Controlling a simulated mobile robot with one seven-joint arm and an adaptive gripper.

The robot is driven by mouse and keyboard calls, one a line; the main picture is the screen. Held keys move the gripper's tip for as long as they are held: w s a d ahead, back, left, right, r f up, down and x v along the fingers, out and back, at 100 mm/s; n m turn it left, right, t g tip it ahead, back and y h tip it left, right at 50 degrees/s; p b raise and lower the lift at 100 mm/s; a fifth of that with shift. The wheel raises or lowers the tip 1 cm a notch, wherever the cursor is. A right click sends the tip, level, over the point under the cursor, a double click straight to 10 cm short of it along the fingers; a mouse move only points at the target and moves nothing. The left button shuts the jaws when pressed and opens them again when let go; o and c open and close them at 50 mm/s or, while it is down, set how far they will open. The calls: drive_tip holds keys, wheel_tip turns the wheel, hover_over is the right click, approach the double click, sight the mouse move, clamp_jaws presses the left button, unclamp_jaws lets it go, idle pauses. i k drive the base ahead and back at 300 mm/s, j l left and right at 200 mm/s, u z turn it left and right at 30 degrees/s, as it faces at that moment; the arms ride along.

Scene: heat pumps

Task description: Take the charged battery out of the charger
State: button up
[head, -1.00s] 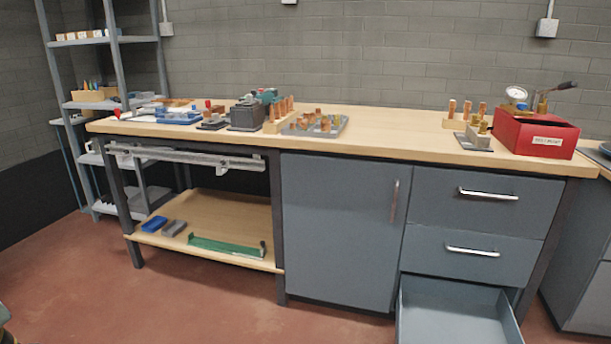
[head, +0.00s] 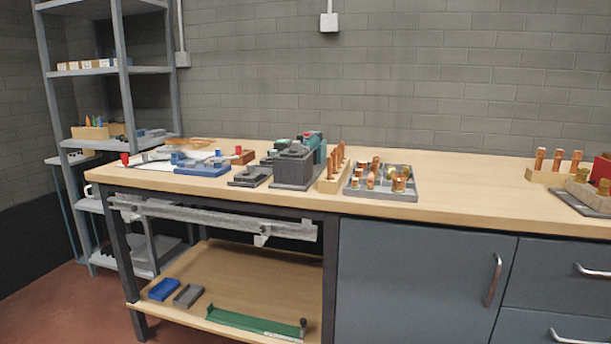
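A dark grey boxy device (head: 295,165) stands on the workbench, left of the wooden rack of copper pieces. It may be the charger with a battery, but I cannot tell at this distance. A teal-green item (head: 316,146) shows behind and against it; its exact shape is partly hidden. My gripper is not in view.
The workbench (head: 460,180) has a clear stretch at middle right. A grey tray (head: 408,193) of copper fittings and a wooden rack (head: 331,182) stand beside the device. A blue vise-like tool (head: 203,164) lies left. Cabinet doors (head: 420,280) and a lower shelf (head: 220,275) are below.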

sight(280, 144)
drive_tip(key=i+j+u, duration=0.15)
drive_tip(key=i+j, duration=0.8)
